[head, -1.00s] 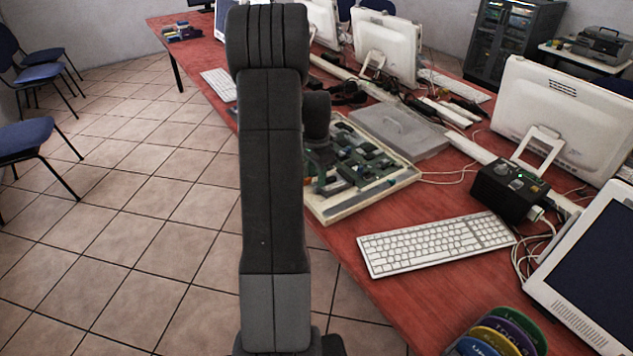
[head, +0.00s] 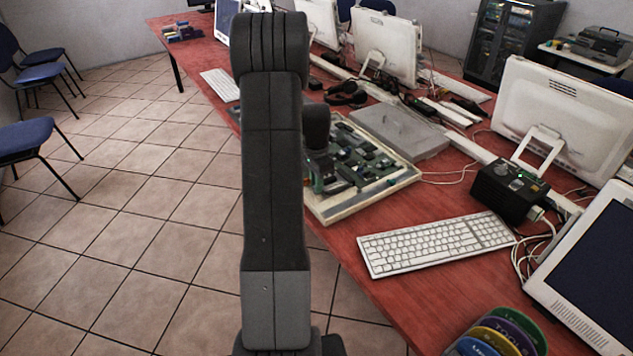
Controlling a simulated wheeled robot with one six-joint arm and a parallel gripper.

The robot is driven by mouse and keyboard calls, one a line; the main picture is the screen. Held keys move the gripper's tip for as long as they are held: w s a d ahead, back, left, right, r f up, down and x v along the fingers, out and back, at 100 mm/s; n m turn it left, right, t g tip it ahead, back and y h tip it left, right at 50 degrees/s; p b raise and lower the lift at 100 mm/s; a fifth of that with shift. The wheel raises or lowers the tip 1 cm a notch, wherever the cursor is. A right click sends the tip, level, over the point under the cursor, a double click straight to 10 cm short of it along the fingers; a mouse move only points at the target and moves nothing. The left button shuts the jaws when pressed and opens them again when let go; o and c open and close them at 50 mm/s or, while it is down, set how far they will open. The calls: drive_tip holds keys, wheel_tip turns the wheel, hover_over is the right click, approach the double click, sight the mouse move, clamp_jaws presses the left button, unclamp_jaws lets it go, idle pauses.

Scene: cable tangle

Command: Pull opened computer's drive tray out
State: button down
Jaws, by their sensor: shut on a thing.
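The opened computer (head: 398,185) lies flat on the red table with its green boards and dark parts facing up. My gripper (head: 327,188) is down at the computer's left part, partly behind my own arm. It is shut on a part there, which I take to be the drive tray. The fingertips and most of the held part are hidden or too small to make out, so I cannot tell how far the tray is out of the case.
A grey flat panel (head: 400,130) lies behind the computer. A white keyboard (head: 435,243), a black box (head: 508,190) with cables and several monitors stand to the right. Coloured discs (head: 495,335) lie at the front edge.

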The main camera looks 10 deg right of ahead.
drive_tip(key=a, duration=0.1)
drive_tip(key=s+a, duration=0.1)
drive_tip(key=a, duration=0.1)
drive_tip(key=shift+a+b, duration=0.1)
drive_tip(key=shift+b, duration=0.2)
drive_tip(key=c, duration=1.4)
unclamp_jaws()
drive_tip(key=shift+s+a, duration=0.1)
wheel_tip(320, 180, up, 14)
drive_tip(key=shift+f, duration=0.1)
